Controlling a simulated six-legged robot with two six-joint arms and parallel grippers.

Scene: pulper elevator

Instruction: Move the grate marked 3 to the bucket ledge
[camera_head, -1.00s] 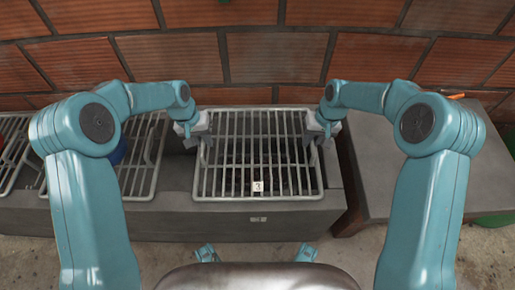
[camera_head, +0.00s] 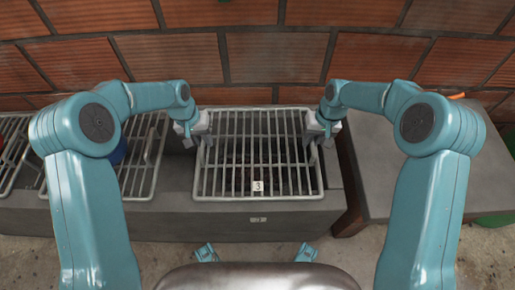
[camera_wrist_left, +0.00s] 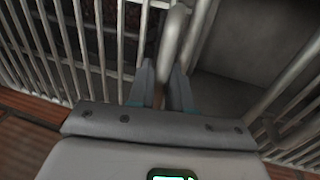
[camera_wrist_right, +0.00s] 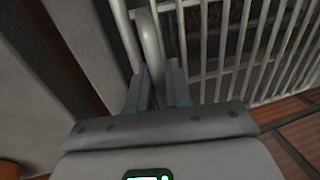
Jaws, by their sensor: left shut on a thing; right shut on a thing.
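The grate marked 3 (camera_head: 258,165) is a pale metal rack of bars with a small white tag reading 3 near its front edge. It lies level over the dark opening of the grey counter, in the middle of the head view. My left gripper (camera_head: 203,138) is shut on its left side bar, and that bar runs between the fingers in the left wrist view (camera_wrist_left: 165,85). My right gripper (camera_head: 321,135) is shut on its right side bar, which shows between the fingers in the right wrist view (camera_wrist_right: 155,75). I cannot tell whether the grate touches the counter. I cannot make out the bucket ledge.
Another grate (camera_head: 137,172) lies to the left on the counter (camera_head: 165,218), with a blue round thing (camera_head: 118,153) partly behind my left arm. A grey slab (camera_head: 375,165) stands at right, across a gap. A brick wall (camera_head: 275,58) closes off the back.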

